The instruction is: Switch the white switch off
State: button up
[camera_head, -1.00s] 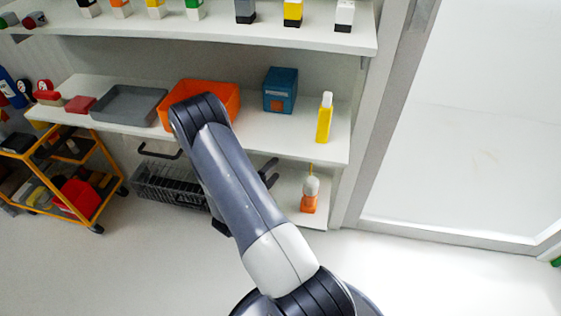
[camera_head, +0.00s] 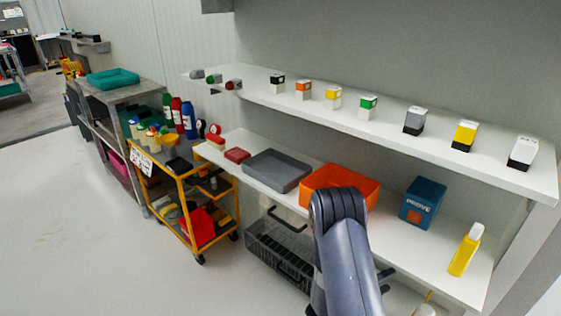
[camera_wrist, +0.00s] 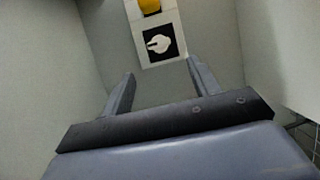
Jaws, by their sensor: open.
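In the wrist view a white switch knob (camera_wrist: 158,44) sits on a black square set in a white plate. It has a rounded body with a narrow part pointing left. My gripper (camera_wrist: 161,68) is open and empty; its two fingers reach toward the plate, with the knob beyond and between their tips. I see no contact. In the head view my gripper is hidden; only my arm shows, in front of the shelves. A white block with a black base (camera_head: 522,152) stands at the right end of the upper shelf; I cannot tell whether it is the same switch.
A yellow part (camera_wrist: 150,6) is just above the white knob. Grey walls flank the gripper. The upper shelf (camera_head: 320,113) bears several coloured blocks. Below are an orange bin (camera_head: 340,178), a grey tray (camera_head: 277,170), a blue box (camera_head: 422,202) and a yellow bottle (camera_head: 466,249). An orange cart (camera_head: 182,178) stands left.

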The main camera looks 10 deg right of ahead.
jog(key=x, duration=0.8)
jog(key=shift+b, duration=0.45)
jog(key=p+v, duration=0.1)
jog(key=v, duration=0.9)
jog(key=w+d+r+m+t+y+b, duration=0.1)
jog(key=d+m+t+y+b, duration=0.2)
jog(key=d+m+y+b, duration=0.4)
jog(key=shift+w+d+r+m, duration=0.4)
jog(key=shift+d+m, duration=1.45)
jog(key=shift+m, duration=1.45)
